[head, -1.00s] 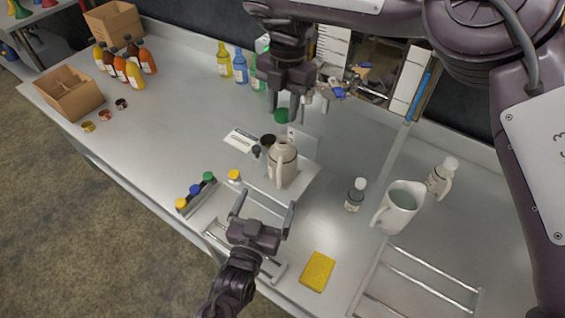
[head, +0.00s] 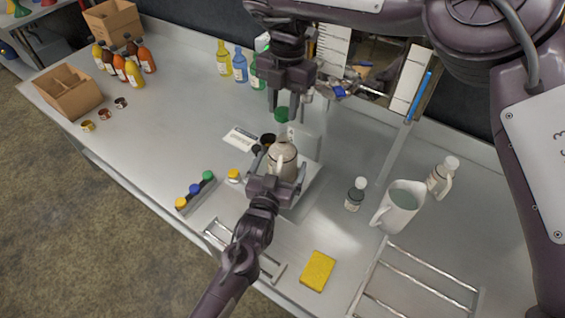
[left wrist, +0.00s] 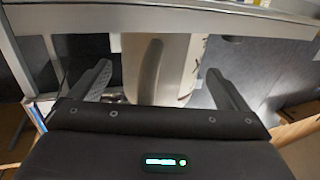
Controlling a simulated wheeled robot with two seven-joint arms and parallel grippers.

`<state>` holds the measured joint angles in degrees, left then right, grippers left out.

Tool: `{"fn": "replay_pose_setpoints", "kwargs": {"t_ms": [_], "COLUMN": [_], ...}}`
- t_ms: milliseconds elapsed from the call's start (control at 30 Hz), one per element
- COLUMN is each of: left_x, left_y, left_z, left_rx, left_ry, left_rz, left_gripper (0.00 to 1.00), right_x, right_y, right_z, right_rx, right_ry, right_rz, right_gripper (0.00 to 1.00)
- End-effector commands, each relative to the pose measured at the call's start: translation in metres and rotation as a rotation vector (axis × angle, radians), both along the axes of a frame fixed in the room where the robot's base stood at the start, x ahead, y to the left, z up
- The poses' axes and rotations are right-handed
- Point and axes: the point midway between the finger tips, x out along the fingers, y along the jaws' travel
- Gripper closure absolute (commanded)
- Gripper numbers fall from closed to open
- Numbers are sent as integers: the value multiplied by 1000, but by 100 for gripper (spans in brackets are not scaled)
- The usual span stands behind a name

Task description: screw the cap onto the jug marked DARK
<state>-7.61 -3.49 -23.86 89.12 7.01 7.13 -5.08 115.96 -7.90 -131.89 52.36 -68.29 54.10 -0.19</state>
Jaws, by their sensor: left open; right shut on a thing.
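A beige jug (head: 283,162) stands upright on a pale plate (head: 305,187) near the middle of the bench; no DARK mark is readable. My left gripper (head: 280,166) is open at the jug's front, a finger on each side. In the left wrist view the jug (left wrist: 178,75), with its handle (left wrist: 150,72), lies between the spread fingers (left wrist: 158,82); contact cannot be told. My right gripper (head: 284,108) is above and behind the jug, shut on what looks like a green cap (head: 282,115) at its fingertips, apart from the jug.
A rack (head: 195,190) with yellow, blue and green caps and a loose yellow cap (head: 234,175) lie left of the jug. A dark round piece (head: 267,139) is behind it. A small bottle (head: 355,195), a pitcher (head: 399,208) and a sponge (head: 317,270) stand right and front.

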Motion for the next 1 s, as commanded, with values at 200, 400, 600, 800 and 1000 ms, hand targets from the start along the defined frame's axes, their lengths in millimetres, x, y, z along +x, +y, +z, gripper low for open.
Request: {"fn": "replay_pose_setpoints", "kwargs": {"t_ms": [200, 400, 600, 800, 1000], "left_x": [0, 0, 0, 0, 0], "left_y": [0, 0, 0, 0, 0], "left_z": [0, 0, 0, 0, 0], "left_rx": [0, 0, 0, 0, 0], "left_ry": [-1, -1, -1, -1, -1], "left_rz": [0, 0, 0, 0, 0], "left_gripper": [15, 41, 68, 71, 71], "right_x": [0, 0, 0, -1, -1], "right_y": [0, 0, 0, 0, 0], "right_z": [0, 0, 0, -13, -42], "right_rx": [0, 0, 0, 2, 3], "right_ry": [0, 0, 0, 5, 7], "right_rz": [0, 0, 0, 0, 0], "right_gripper": [88, 88, 88, 88, 88]}}
